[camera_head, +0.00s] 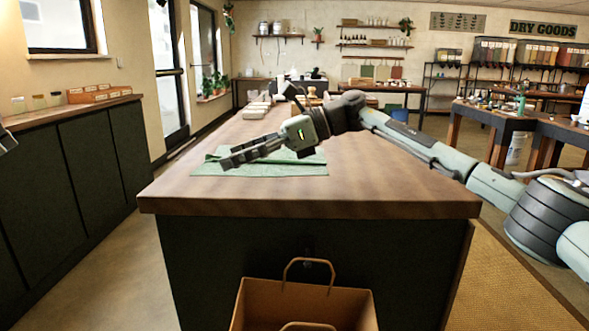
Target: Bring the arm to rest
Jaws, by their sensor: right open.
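My right arm reaches in from the right edge, across the wooden counter top. Its right gripper (240,154) points left and is open, with nothing seen between its fingers. It appears over a green cloth (285,168) on the counter (400,200); the height of the gap is hard to judge. Only a small grey piece, perhaps of my left arm, shows at the left edge. My left gripper cannot be made out.
A brown paper bag (260,305) with handles stands at the counter's near end. Several small items stand towards the counter's far end. A dark cabinet (95,165) runs along the left wall. A cluttered table (550,130) stands at right. Floor is open on the left.

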